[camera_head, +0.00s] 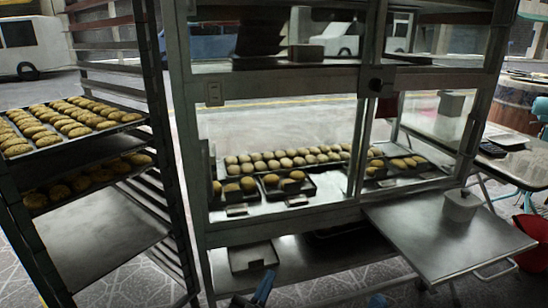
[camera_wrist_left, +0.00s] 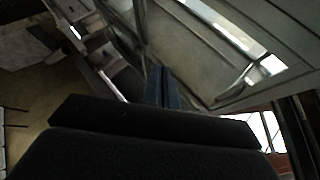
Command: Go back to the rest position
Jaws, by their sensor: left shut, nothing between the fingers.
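My left gripper (camera_head: 264,287) shows at the bottom edge of the head view, low in front of the glass display case (camera_head: 187,150). Only its blue fingers and a dark part beside them show there. In the left wrist view its two blue fingers (camera_wrist_left: 163,84) lie together, shut with nothing between them. A small blue tip (camera_head: 378,300), which looks like part of my right gripper, just shows at the bottom edge. Its jaws cannot be made out.
A tall rack (camera_head: 160,130) with trays of buns (camera_head: 65,122) stands at the left. Bun trays (camera_head: 290,186) sit inside the case. A metal shelf (camera_head: 440,235) juts out at its right, with a pale block (camera_head: 461,204) on it. A dark tray (camera_head: 252,257) lies on the lower shelf.

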